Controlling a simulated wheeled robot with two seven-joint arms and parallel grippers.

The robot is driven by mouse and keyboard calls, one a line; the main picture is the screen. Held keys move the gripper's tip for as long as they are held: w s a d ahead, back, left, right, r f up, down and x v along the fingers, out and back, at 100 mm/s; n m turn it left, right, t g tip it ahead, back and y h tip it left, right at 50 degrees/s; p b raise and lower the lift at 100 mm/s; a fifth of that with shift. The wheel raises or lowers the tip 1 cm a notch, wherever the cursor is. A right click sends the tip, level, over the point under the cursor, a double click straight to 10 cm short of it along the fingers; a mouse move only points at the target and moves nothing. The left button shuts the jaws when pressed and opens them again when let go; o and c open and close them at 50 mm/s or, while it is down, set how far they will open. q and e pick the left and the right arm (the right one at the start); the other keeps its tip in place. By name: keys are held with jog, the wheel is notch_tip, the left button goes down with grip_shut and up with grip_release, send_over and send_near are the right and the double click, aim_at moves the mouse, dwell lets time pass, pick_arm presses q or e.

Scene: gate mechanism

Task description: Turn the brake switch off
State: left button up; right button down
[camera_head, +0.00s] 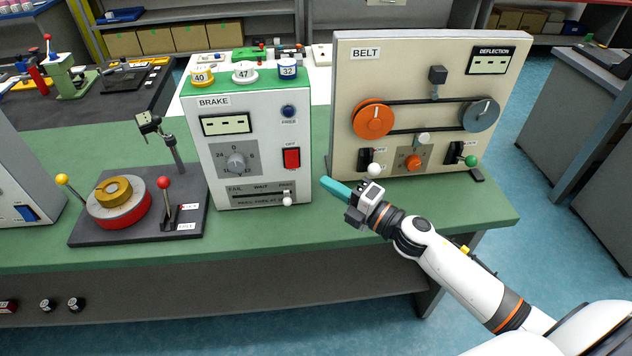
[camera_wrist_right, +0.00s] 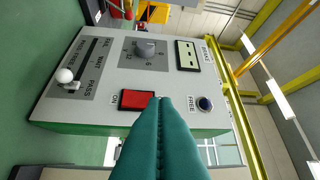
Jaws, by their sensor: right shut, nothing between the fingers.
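The brake box (camera_head: 252,130) is a white panel with a green top, standing on the green bench. Its red rocker switch (camera_head: 291,158) is on the right of the front face, under an OFF label. The switch also shows in the wrist view (camera_wrist_right: 137,101), with an ON label at its left end there. I cannot tell which end is pressed in. My right gripper (camera_head: 324,181) has teal fingers shut together and empty, to the right of and below the switch. In the wrist view the fingertips (camera_wrist_right: 160,101) overlap the switch's edge; no contact is clear. My left gripper is out of view.
The box also has a blue FREE button (camera_head: 288,111), a grey dial (camera_head: 236,163) and a white-knobbed slider (camera_head: 287,200). The cream BELT panel (camera_head: 425,80) stands close on the right, with levers low on its front. A black lever fixture (camera_head: 140,205) is at left.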

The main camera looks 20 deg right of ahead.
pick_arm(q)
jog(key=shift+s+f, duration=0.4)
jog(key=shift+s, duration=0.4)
pick_arm(e)
jog(key=shift+r+v, duration=0.25)
jog(key=shift+v, duration=0.85)
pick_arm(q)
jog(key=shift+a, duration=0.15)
pick_arm(e)
jog(key=shift+s+a, duration=0.1)
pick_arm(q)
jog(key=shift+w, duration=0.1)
